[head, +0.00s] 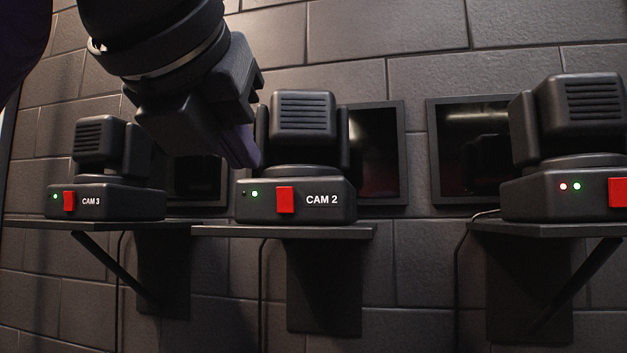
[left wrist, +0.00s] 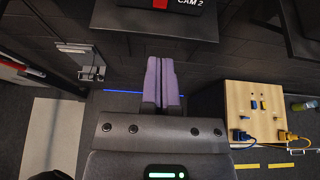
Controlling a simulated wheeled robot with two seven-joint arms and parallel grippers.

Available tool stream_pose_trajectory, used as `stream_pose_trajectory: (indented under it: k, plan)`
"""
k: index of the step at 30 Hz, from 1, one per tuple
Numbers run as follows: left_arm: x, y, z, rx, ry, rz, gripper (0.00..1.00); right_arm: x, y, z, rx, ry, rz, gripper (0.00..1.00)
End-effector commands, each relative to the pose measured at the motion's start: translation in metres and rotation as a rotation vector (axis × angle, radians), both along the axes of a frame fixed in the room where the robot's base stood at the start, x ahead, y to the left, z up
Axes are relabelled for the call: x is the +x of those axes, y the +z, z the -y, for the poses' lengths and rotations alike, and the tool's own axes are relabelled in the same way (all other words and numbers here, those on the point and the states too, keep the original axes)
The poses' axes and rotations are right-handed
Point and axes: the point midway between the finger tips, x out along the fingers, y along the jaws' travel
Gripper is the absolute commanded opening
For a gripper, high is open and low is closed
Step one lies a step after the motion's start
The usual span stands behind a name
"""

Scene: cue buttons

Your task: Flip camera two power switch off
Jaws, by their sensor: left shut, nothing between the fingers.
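The CAM 2 camera (head: 330,185) is a dark unit on the middle wall shelf. Its front has a red power switch (head: 285,200), a lit green light and a dark light to the left of the switch. In the left wrist view, the CAM 2 label (left wrist: 189,2) and the lower edge of the red switch (left wrist: 160,3) show at the top. My left gripper (head: 246,152) is shut and empty, above and left of the switch and apart from it. Its purple fingers (left wrist: 162,82) are together in the left wrist view. My right gripper is out of view.
Another camera (head: 550,195), with a red and a green light, stands at right. Dark screens (head: 375,150) are behind. Open space lies in front of the middle shelf (head: 300,231).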

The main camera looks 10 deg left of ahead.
Motion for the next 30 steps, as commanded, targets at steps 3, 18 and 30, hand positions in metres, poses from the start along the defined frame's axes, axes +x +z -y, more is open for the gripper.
stream_pose_trajectory:
  k: [3,18,30]
  plan:
    - [0.024,-0.01,0.0,0.0,0.001,-0.005,0.0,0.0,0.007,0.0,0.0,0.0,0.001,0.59]
    - [0.093,-0.018,0.003,-0.001,0.0,0.0,0.0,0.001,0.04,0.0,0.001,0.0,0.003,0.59]
    - [0.099,-0.018,0.004,-0.002,-0.001,-0.001,0.0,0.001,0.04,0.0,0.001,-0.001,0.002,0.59]
